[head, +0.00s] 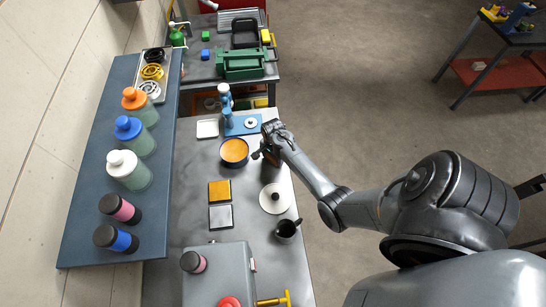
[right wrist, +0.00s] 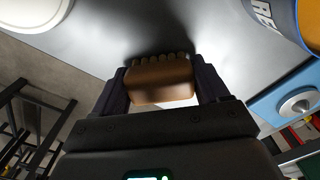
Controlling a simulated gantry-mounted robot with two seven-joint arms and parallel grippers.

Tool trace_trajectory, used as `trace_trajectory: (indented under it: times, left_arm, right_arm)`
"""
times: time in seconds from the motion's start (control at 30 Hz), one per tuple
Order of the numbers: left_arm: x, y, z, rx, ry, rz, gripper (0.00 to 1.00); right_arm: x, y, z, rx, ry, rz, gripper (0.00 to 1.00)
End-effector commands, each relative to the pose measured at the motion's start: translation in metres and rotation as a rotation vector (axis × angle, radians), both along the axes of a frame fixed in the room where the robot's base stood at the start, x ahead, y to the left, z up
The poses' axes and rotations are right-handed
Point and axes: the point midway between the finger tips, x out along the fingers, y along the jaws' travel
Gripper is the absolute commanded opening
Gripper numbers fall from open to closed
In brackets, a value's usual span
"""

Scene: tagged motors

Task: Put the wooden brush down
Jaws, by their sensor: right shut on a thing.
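My right gripper (head: 264,154) reaches over the grey metal table (head: 190,170), near its right edge. In the right wrist view it is shut on the wooden brush (right wrist: 160,82), a brown block with a row of pale bristle tufts along its far side. The fingers (right wrist: 157,88) grip the block at its two ends. A dark shadow lies on the table close to the bristles; I cannot tell whether they touch. In the head view the brush is mostly hidden by the gripper. My left gripper is not in view.
A blue-rimmed orange round container (head: 234,151) stands just left of the gripper. A blue board (head: 238,130) lies beyond it. A white disc with a black knob (head: 271,207) and a dark mug (head: 285,232) are nearer. Orange (head: 219,191) and grey (head: 220,217) squares lie to the left.

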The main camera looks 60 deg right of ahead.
Motion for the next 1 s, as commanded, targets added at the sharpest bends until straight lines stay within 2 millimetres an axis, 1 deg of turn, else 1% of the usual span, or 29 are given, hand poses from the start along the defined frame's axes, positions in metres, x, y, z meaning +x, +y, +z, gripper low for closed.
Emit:
trace_trajectory:
  times: [0.43,0.47,0.6,0.87,1.0]
  left_arm:
    - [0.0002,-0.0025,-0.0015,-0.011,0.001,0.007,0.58]
    - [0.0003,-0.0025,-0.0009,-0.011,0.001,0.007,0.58]
    - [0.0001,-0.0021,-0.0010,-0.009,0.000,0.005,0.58]
    - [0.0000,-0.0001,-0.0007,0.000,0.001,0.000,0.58]
    - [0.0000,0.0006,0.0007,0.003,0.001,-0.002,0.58]
  right_arm:
    - [0.0002,-0.0002,-0.0055,0.000,-0.001,0.000,0.46]
    - [0.0001,-0.0001,-0.0048,0.000,-0.001,0.000,0.79]
    - [-0.0001,0.0000,-0.0047,0.000,-0.001,0.000,1.00]
    - [-0.0001,0.0000,-0.0036,0.000,-0.001,0.000,1.00]
    - [0.0001,-0.0001,0.0041,-0.001,-0.001,0.000,1.00]
